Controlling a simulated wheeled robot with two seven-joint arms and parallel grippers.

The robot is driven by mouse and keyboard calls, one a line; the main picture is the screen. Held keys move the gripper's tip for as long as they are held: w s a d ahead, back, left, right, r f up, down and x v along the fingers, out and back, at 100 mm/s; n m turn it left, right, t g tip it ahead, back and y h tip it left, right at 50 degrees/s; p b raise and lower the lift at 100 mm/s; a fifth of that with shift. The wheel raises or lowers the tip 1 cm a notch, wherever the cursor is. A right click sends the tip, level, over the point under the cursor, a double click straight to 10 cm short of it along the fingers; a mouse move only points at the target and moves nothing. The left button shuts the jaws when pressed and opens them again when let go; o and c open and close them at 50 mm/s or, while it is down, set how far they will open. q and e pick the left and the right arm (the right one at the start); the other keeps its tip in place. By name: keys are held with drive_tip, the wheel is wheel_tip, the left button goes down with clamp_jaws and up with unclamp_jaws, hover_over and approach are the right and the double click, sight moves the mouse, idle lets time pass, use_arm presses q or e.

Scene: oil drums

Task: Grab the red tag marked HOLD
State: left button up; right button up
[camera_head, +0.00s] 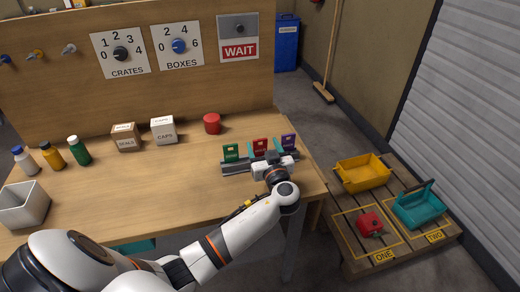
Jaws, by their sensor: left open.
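A red tag (261,146) stands upright in the middle of a dark rack (236,167) near the right end of the workbench. A green tag (231,152) stands to its left and a purple tag (288,142) to its right. The print on the tags is too small to read. My left gripper (264,153) is at the rack with its jaws open, close in front of the red tag and partly over its lower part. I cannot tell whether it touches the tag. My right gripper is not in view.
A white box marked CAPS (164,130), a brown box (126,137) and a red cylinder (212,124) stand behind on the bench. Bottles (79,151) and a white bin (24,205) are left. A pallet (346,230) with a yellow crate (362,173) is right.

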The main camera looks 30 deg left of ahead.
use_arm(q)
drive_tip(key=p+x, duration=0.1)
drive_tip(key=x, duration=0.3)
drive_tip(key=shift+w+a, duration=0.15)
drive_tip(key=shift+a, duration=0.2)
drive_tip(key=c, duration=1)
